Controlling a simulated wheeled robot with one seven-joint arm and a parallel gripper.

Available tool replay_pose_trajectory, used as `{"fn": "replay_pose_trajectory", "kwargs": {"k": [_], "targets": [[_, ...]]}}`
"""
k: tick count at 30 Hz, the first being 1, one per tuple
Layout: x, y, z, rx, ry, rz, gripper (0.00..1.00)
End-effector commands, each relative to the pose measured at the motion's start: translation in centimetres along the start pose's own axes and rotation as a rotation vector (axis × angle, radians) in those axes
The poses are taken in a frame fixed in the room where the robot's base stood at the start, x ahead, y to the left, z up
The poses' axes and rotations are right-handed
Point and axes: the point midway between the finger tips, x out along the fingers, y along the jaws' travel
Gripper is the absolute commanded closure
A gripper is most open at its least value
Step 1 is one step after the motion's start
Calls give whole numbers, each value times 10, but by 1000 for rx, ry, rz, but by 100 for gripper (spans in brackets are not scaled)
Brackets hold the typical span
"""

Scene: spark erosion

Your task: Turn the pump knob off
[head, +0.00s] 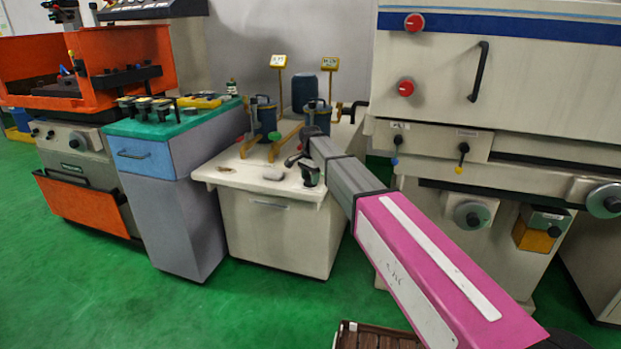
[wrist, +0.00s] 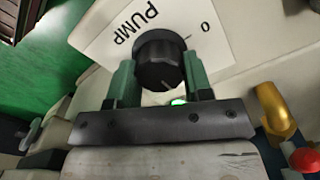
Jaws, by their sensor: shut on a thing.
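The pump knob (wrist: 158,62) is a round black knob on a pale plate (wrist: 110,32) marked PUMP and 0 in the wrist view. The 0 and a short tick lie to the upper right of the knob. A small pale mark shows on the knob's lower edge; I cannot tell its setting for sure. My gripper (wrist: 158,82) has its two green fingers on either side of the knob and is shut on it. In the head view my arm reaches over the cream cabinet (head: 270,235); the knob cannot be made out there.
In the wrist view a small green light (wrist: 179,102) shows between the fingers, and a brass fitting (wrist: 275,108) and a red knob (wrist: 304,160) sit at the right. In the head view a teal-topped cabinet (head: 185,125) stands left and a large cream machine (head: 440,90) right.

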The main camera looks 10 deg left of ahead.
Motion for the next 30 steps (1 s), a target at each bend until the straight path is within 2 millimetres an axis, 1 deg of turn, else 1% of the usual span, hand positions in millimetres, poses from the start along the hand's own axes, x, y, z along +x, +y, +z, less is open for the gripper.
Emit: {"fn": "replay_pose_trajectory", "kwargs": {"k": [5, 11, 17, 30], "targets": [[0, 0, 0, -22, 0, -1, 78], [0, 0, 0, -112, 0, -1, 77], [0, -1, 0, -270, 0, -1, 77], [-1, -1, 0, -688, 0, -1, 77]]}}
